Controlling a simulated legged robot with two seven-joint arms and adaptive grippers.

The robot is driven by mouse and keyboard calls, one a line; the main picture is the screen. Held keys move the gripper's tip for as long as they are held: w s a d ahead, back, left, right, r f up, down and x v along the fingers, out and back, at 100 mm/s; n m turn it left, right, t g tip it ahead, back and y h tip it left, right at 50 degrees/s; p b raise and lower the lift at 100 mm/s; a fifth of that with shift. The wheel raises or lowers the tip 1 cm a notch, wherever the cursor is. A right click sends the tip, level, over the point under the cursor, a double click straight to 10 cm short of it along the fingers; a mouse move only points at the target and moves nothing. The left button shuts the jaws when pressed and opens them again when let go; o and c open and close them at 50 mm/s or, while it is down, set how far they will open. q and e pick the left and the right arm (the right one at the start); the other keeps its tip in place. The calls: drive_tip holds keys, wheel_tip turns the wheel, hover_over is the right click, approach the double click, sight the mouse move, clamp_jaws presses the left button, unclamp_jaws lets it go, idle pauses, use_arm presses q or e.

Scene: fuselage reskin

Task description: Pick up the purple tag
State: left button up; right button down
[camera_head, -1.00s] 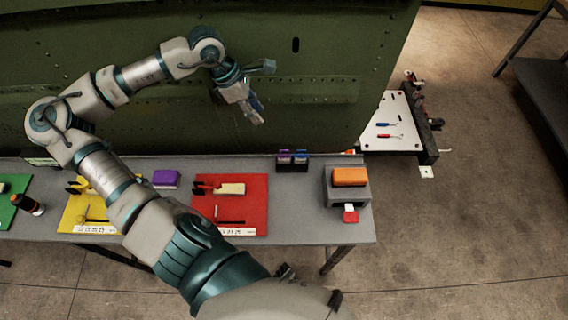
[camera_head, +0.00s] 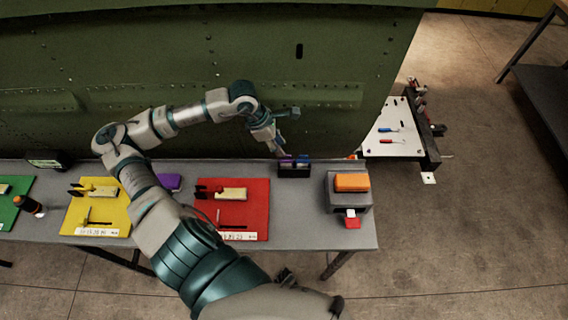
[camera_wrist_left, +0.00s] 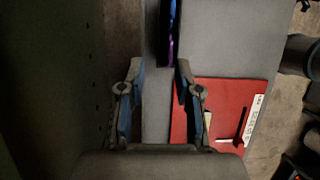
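A small black holder (camera_head: 293,172) stands at the back edge of the grey table, with a purple tag (camera_head: 286,162) and a blue tag (camera_head: 302,161) in it. My left gripper (camera_head: 281,152) is just above and behind the holder's left side, pointing down. In the left wrist view its two fingers (camera_wrist_left: 159,72) are apart with nothing between them. The holder's purple part (camera_wrist_left: 170,52) shows just beyond the fingertips, with blue (camera_wrist_left: 173,10) farther up. The gripper partly covers the tags in the head view. My right gripper is not in view.
A red mat (camera_head: 256,205) and a yellow mat (camera_head: 76,218) with tools lie on the table. A purple block (camera_head: 169,182) lies between them. The green fuselage panel (camera_head: 200,60) rises close behind.

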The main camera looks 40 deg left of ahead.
sight(286, 164)
use_arm(q)
drive_tip(key=d+f, duration=0.1)
drive_tip(key=f, duration=0.1)
drive_tip(key=d+f, duration=0.2)
drive_tip(key=shift+w, duration=0.4)
drive_tip(key=shift+a, duration=0.1)
drive_tip(key=shift+c, duration=0.2)
drive_tip(key=shift+a+f, duration=0.15)
drive_tip(key=shift+a, duration=0.2)
clamp_jaws()
drive_tip(key=shift+d, duration=0.25)
